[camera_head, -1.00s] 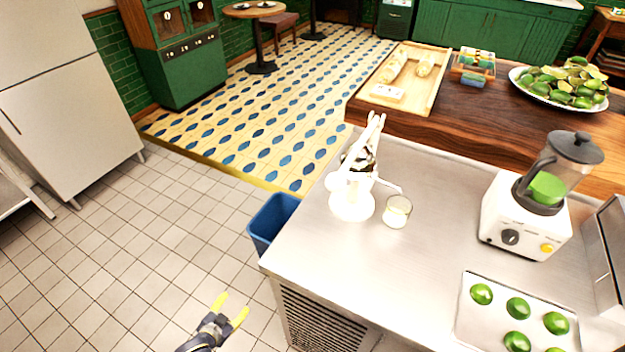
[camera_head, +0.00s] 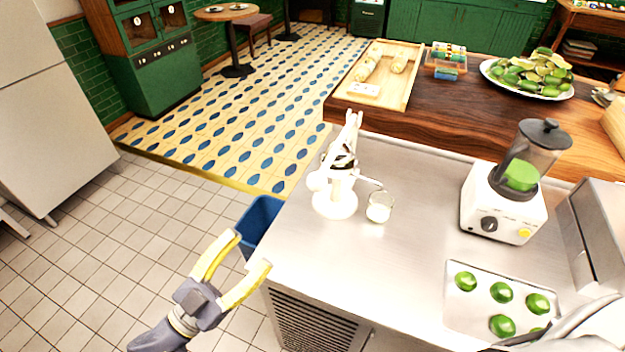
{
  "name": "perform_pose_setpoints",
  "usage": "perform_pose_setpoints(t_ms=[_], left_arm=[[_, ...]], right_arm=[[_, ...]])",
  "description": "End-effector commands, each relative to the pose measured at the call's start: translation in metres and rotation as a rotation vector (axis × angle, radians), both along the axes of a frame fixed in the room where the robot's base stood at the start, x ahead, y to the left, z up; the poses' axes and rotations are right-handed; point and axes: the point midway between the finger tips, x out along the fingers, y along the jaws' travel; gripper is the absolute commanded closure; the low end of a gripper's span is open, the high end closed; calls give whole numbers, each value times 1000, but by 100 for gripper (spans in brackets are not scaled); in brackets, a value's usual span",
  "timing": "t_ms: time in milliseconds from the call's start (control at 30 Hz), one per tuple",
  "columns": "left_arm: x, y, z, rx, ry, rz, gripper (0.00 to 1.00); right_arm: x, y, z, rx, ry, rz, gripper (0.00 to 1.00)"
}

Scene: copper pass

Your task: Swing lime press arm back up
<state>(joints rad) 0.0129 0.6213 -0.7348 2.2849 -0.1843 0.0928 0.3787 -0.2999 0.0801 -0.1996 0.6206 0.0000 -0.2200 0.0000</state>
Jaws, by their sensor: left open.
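The white lime press (camera_head: 335,190) stands upright near the far left edge of the steel counter. Its arm (camera_head: 350,133) points upward, leaning slightly right at the top. A small glass (camera_head: 379,207) with pale contents stands beside the press base, on its right. My left gripper (camera_head: 243,253) has yellow fingers spread apart and empty. It is in front of the counter's left edge, nearer than the press and apart from it. A pale, blurred shape at the lower right corner may be part of my right arm; no right fingers show.
The steel counter (camera_head: 420,245) holds a blender (camera_head: 507,195) and a tray (camera_head: 459,312) of limes at the right. A blue bin (camera_head: 258,222) stands on the floor by the counter's left side. Behind is a wooden counter with a lime platter (camera_head: 497,80). The counter between press and tray is clear.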

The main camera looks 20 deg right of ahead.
Motion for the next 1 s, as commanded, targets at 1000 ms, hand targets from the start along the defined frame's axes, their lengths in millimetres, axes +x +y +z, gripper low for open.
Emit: perform_pose_setpoints(t_ms=[1000], left_arm=[[46,-124,72,-109,27,-82,43]], right_arm=[[-1,0,0,1,1,1,100]])
